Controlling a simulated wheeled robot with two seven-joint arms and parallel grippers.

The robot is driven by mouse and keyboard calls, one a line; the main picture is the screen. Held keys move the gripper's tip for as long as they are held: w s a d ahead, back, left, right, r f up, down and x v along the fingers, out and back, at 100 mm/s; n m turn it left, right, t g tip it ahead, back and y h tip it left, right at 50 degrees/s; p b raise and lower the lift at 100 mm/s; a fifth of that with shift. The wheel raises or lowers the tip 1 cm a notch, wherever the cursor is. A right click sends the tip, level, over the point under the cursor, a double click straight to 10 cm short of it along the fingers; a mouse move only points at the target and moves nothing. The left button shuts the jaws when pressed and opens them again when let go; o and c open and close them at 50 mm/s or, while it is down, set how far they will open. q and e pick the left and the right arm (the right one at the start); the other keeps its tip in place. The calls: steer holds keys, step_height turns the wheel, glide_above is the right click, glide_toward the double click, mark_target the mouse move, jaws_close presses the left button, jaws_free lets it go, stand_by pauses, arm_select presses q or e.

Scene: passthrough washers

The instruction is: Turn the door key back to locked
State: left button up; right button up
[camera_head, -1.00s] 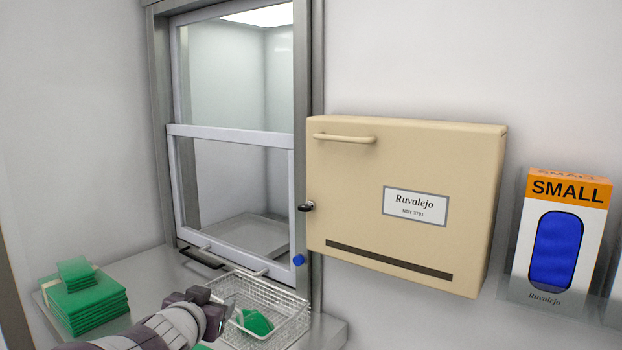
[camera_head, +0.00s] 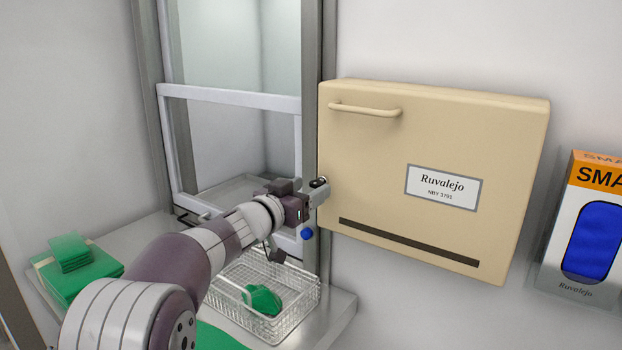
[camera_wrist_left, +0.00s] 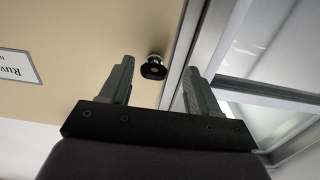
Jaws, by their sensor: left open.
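The door key (camera_wrist_left: 153,68) has a dark head and sits in a round metal lock on the front of the beige cabinet (camera_head: 370,185), near its left edge. In the head view my left gripper (camera_head: 314,192) is at the lock and mostly covers it. In the left wrist view the fingers are apart, one on each side of the key. The key appears in the gap, near the level of the fingertips, and I see no clear contact. My right gripper is in neither view.
A blue knob (camera_head: 307,233) is just below my left gripper. A wire basket (camera_head: 290,318) with a green item stands below, beside green stacked packs (camera_head: 75,275). The framed glass window (camera_head: 228,97) is left of the cabinet. A glove box (camera_head: 590,230) is at right.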

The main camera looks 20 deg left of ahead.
arm_select(q)
steer(key=shift+w+d+r, duration=0.2)
steer(key=shift+d+r, duration=0.1)
steer(key=shift+d, duration=0.35)
steer(key=shift+w+a+f, duration=0.15)
steer(key=shift+w+a, duration=0.05)
steer(key=shift+w, duration=0.1)
steer(key=c, duration=0.9)
steer(key=shift+d, duration=0.1)
steer(key=shift+c, duration=0.7)
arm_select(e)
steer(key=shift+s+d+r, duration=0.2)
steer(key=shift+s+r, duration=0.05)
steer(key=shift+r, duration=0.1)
